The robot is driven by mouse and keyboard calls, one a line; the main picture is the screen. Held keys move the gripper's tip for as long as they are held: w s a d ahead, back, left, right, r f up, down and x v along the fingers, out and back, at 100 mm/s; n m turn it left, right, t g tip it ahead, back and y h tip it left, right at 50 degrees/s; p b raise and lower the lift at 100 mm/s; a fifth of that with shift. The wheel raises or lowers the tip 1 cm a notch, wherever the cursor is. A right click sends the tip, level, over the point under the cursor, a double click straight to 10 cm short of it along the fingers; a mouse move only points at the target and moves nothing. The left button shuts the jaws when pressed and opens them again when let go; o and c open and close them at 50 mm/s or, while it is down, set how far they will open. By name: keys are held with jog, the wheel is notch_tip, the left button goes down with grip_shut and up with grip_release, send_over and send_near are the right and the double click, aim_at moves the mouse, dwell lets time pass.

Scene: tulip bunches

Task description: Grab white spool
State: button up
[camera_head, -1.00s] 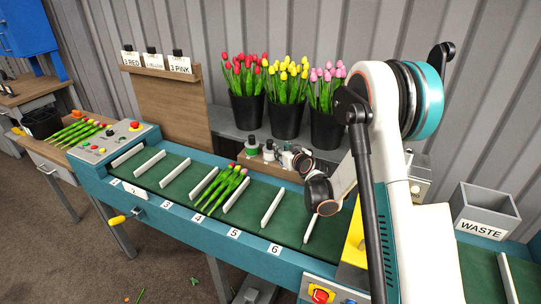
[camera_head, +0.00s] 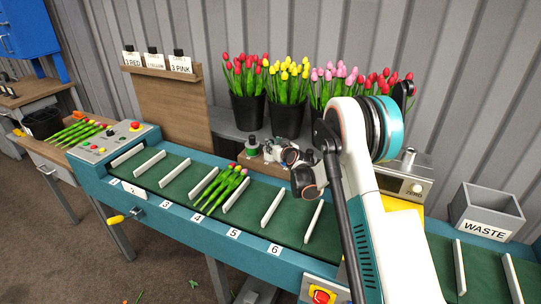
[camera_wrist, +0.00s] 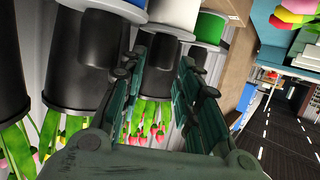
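The white spool (camera_wrist: 174,12) shows at the top of the wrist view, between a green spool (camera_wrist: 208,27) and a blue one (camera_wrist: 128,3). In the head view the white spool (camera_head: 268,147) stands on the small shelf behind the belt, partly hidden by my gripper. My gripper (camera_head: 283,155) is at its right, close by; contact cannot be told there. In the wrist view my gripper's two fingers (camera_wrist: 163,72) are spread apart with nothing held between them. The white spool lies beyond the fingertips, roughly in line with the gap.
Black buckets of tulips (camera_head: 287,118) stand behind the shelf, close to my gripper. The green belt (camera_head: 172,175) with white dividers runs in front, bearing a tulip bunch (camera_head: 228,188). A wooden board (camera_head: 165,110) rises at left. A grey waste bin (camera_head: 486,210) is at right.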

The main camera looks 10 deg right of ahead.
jog(key=x, duration=0.3)
jog(key=shift+w+a+b, duration=0.1)
jog(key=shift+w+b, duration=0.15)
jog(key=shift+b, duration=0.15)
grip_shut()
